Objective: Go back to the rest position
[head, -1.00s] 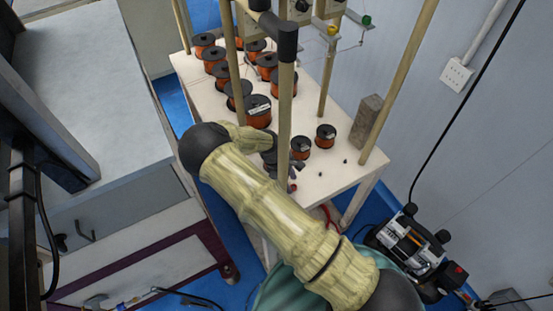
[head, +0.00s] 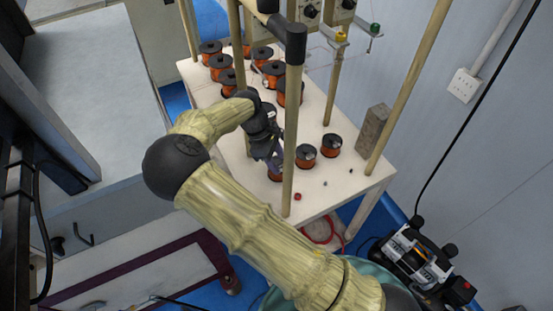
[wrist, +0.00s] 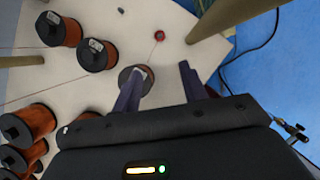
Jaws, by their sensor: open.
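My gripper (head: 272,160) hangs over the front part of the white table (head: 318,197), left of the front post. In the wrist view its two dark fingers (wrist: 160,84) stand apart. An orange wire spool (wrist: 143,73) shows behind the left finger, partly hidden by it. That spool (head: 275,175) sits just below my gripper in the head view. I see nothing held, and I cannot tell if a finger touches the spool.
Two spools (head: 331,146) stand right of the front post (head: 290,140). Several more (head: 219,62) stand at the back left. A grey block (head: 372,128) stands near the right post. A small red part (head: 298,196) lies near the front edge.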

